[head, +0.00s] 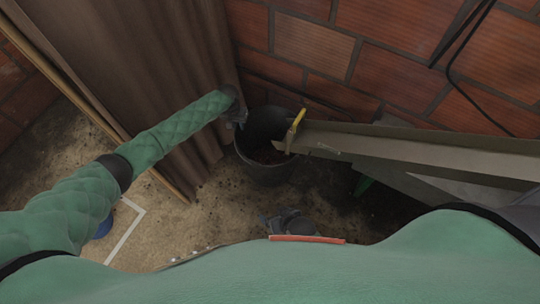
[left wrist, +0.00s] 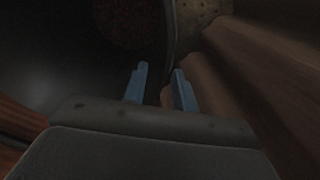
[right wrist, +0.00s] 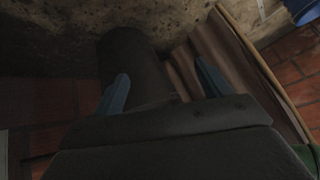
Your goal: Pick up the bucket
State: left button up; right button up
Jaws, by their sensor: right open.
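The bucket (head: 268,172) is black and stands upright on the floor by the brick wall, with dark contents inside. My left gripper (head: 240,118) is at its left rim. In the left wrist view the rim (left wrist: 170,35) runs between the left gripper's blue fingers (left wrist: 161,80), which are partly apart; whether they press on it I cannot tell. My right gripper (head: 288,222) is low in front of the bucket, apart from it. In the right wrist view its fingers (right wrist: 160,85) are wide open and empty, with the dark bucket side (right wrist: 125,55) beyond.
A metal chute (head: 400,147) with a yellow piece (head: 297,120) at its end reaches over the bucket's right side. A brown corrugated sheet (head: 160,60) stands at the left. The brick wall (head: 400,50) is behind. Dirt floor lies open in front.

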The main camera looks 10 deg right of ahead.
aim_at(240, 132)
pick_arm(q)
jog(key=shift+s+d+f+b, duration=0.1)
jog(key=shift+f+b, duration=0.8)
jog(key=shift+s+f+b, duration=0.1)
jog(key=shift+f+b, duration=0.8)
jog(key=shift+b, duration=0.1)
jog(key=shift+d+f+b, duration=0.15)
jog(key=shift+f+b, duration=0.65)
pick_arm(e)
notch_tip(240, 132, down, 10)
jog(key=s, duration=0.1)
jog(key=shift+d+f+t, duration=0.15)
jog(key=shift+t, duration=0.25)
pick_arm(q)
grip_shut()
pick_arm(e)
jog(key=shift+w, duration=0.1)
pick_arm(q)
jog(key=shift+r, duration=0.1)
